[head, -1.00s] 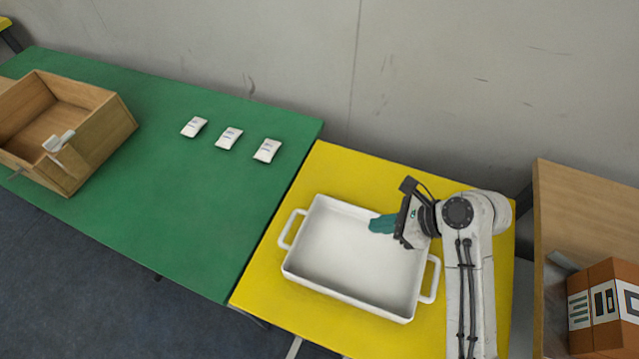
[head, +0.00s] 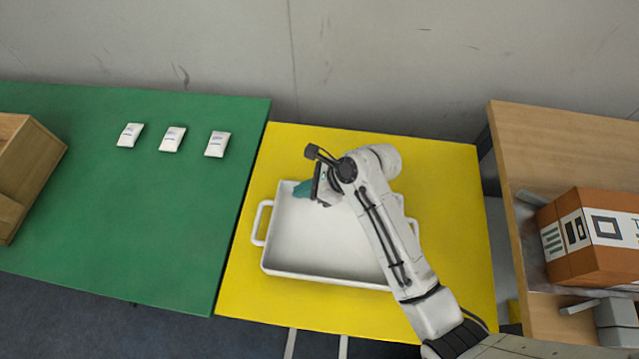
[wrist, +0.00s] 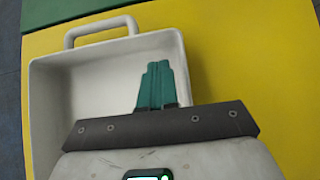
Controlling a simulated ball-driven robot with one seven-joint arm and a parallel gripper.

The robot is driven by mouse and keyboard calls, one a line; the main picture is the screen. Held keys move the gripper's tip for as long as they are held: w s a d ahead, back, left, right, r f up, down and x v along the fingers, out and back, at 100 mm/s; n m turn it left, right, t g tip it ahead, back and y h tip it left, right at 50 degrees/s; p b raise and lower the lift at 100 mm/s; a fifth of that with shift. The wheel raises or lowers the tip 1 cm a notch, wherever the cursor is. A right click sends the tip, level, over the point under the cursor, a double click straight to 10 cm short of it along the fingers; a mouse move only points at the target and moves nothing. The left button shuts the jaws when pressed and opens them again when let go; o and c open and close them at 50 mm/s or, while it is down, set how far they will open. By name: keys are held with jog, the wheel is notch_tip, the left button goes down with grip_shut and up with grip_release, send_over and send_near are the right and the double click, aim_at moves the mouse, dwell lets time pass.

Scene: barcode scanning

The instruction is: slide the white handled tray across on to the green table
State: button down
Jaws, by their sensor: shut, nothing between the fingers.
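The white handled tray (head: 315,243) lies on the yellow table (head: 450,235), a short way right of the green table (head: 175,235). Its left handle (head: 260,223) faces the green table; its right handle is partly behind my arm. My gripper (head: 301,189) has green fingers that are shut and empty, over the tray's back edge near its left half. In the wrist view the closed fingertips (wrist: 157,70) appear over the tray's inside beside one wall, and the left handle (wrist: 101,30) shows beyond. I cannot tell whether the fingers touch the tray.
Several items share the space: three small white packets (head: 172,139) on the green table, a wooden box (head: 25,175) at its left, and an orange-brown carton (head: 590,235) on the wooden table (head: 560,140) at right. The green table's right part is clear. A narrow dark seam separates the green and yellow tables.

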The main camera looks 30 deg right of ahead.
aim_at(279, 193)
jog(key=shift+w+a+r, duration=0.1)
jog(key=shift+w+a, duration=0.35)
jog(key=shift+a, duration=0.2)
jog(key=shift+w+a, duration=0.4)
jog(key=shift+a, duration=0.2)
